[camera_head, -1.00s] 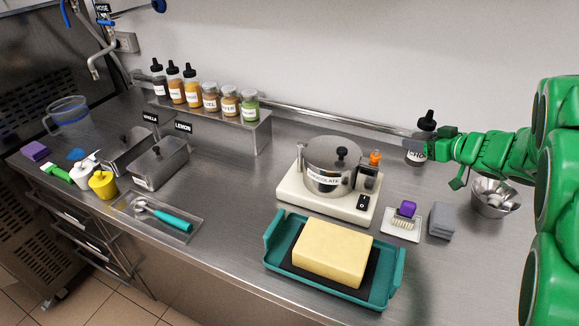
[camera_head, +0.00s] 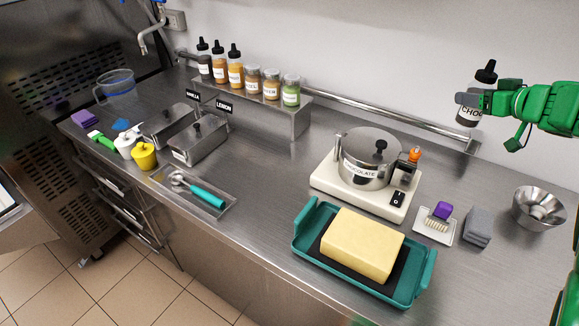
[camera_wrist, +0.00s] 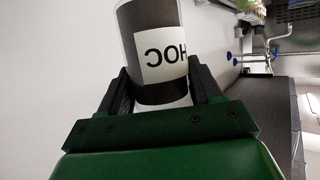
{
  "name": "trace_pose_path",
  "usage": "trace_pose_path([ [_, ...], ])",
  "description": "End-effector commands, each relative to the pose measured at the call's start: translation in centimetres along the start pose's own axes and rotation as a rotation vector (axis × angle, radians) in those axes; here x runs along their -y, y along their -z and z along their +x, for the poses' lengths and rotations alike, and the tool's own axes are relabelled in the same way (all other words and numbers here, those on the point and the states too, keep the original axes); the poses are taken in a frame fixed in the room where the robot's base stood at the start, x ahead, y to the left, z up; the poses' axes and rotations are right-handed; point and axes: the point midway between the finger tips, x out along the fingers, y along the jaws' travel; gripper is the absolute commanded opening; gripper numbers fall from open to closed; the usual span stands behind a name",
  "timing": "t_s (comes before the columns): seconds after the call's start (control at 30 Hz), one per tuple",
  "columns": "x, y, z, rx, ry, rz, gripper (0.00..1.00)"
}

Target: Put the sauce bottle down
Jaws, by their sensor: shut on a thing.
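The sauce bottle (camera_head: 469,108) has a dark body, a black nozzle cap and a white label with letters like "CHOC". In the head view it is in the air in front of the wall, above the back right of the counter, slightly tilted. My gripper (camera_head: 482,101) comes from the right and is shut on it. In the wrist view the bottle (camera_wrist: 155,55) sits between the two black fingers of my gripper (camera_wrist: 160,90). Its cap is out of that view.
A steel shelf (camera_head: 297,122) carries several bottles and jars. A pot (camera_head: 366,163) stands on a cream warmer, with a teal tray (camera_head: 299,240) in front. Bare counter (camera_head: 265,165) lies between shelf and warmer.

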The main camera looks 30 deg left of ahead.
Motion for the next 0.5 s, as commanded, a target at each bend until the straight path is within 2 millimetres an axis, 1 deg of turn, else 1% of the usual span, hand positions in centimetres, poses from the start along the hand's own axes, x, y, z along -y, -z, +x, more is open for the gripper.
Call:
trace_pose_path([
  [0.27, 0.1, 1.6, 3.0, -0.001, -0.069, 0.029, 0.23],
  [0.5, 0.7, 3.9, 6.9, 0.000, -0.184, 0.077, 0.23],
])
